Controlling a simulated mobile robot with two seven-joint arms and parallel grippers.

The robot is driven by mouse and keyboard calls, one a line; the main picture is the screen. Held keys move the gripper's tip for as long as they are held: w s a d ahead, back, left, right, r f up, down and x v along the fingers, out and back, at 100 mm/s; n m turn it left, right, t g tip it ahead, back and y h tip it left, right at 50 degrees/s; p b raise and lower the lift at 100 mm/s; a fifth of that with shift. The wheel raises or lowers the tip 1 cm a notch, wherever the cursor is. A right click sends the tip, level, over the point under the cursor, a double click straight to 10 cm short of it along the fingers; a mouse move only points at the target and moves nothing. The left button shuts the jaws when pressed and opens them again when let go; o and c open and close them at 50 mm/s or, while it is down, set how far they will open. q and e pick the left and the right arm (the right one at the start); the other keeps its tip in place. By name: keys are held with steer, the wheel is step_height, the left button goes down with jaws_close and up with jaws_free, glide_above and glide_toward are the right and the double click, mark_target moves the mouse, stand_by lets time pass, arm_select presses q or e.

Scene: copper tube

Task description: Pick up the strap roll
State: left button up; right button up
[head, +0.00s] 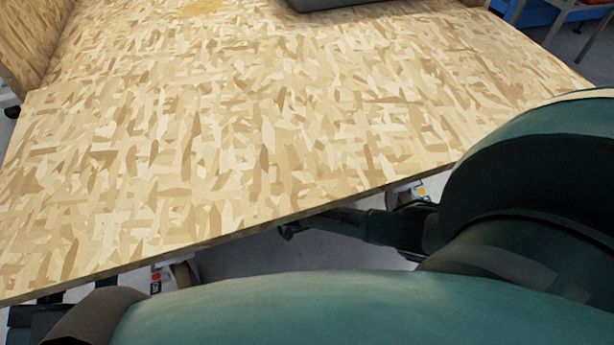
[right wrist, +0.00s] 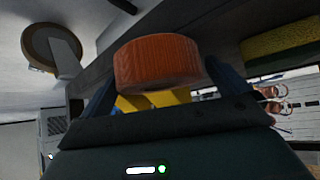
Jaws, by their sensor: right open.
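The orange strap roll (right wrist: 157,63) shows in the right wrist view, just beyond my right gripper (right wrist: 160,84). The gripper's blue fingers stand apart, one toward each side of the roll. They do not look closed on it; whether either finger touches it I cannot tell. A yellow piece (right wrist: 152,100) shows below the roll, partly hidden by the gripper body. The roll is not visible in the head view. My left gripper is not in view.
In the head view, a bare wood-chip board table (head: 270,130) fills most of the picture, with a dark object (head: 335,3) at its far edge. The right wrist view shows a brown ring-shaped thing (right wrist: 38,50) and a yellow-green block (right wrist: 280,38).

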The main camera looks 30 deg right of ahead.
steer(key=shift+c, duration=0.2)
steer(key=c, duration=1.1)
